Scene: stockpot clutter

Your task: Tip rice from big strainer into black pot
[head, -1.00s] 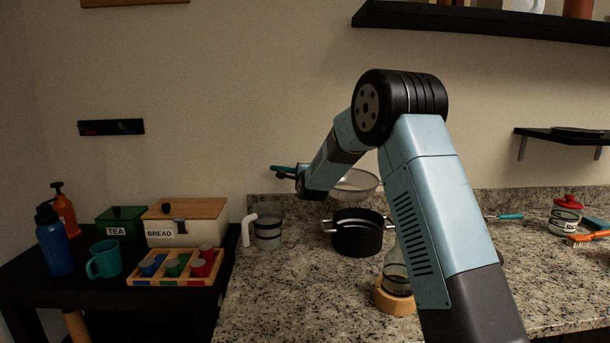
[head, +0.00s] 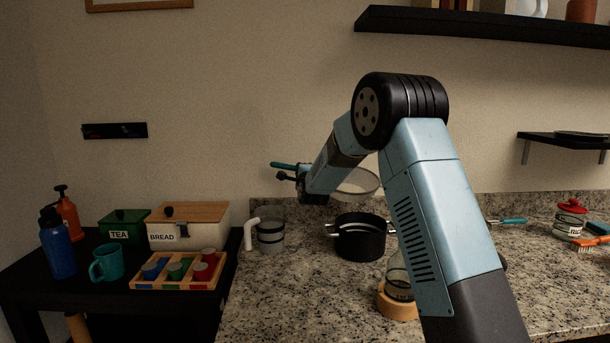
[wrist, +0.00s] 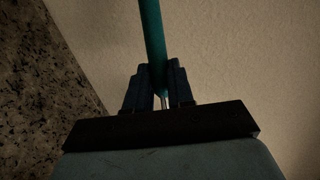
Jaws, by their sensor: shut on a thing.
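My gripper (head: 298,181) is shut on the teal handle (head: 283,166) of the big strainer. In the wrist view the handle (wrist: 152,40) stands between my two dark fingers (wrist: 160,88). The strainer's round rim and mesh (head: 366,184) show to the right of my wrist, tilted, in the air above the black pot and apart from it. My arm hides part of the basket. I cannot make out any rice in it. The black pot (head: 360,243) stands upright on the granite counter with light side handles. Its inside looks dark, and its contents cannot be told.
A glass jar on a wooden base (head: 398,300) stands in front of the pot, partly behind my arm. A clear container with a white handle (head: 270,236) stands left of the pot. A red-lidded jar (head: 570,217) and brush (head: 590,243) are at far right. The front-left counter is clear.

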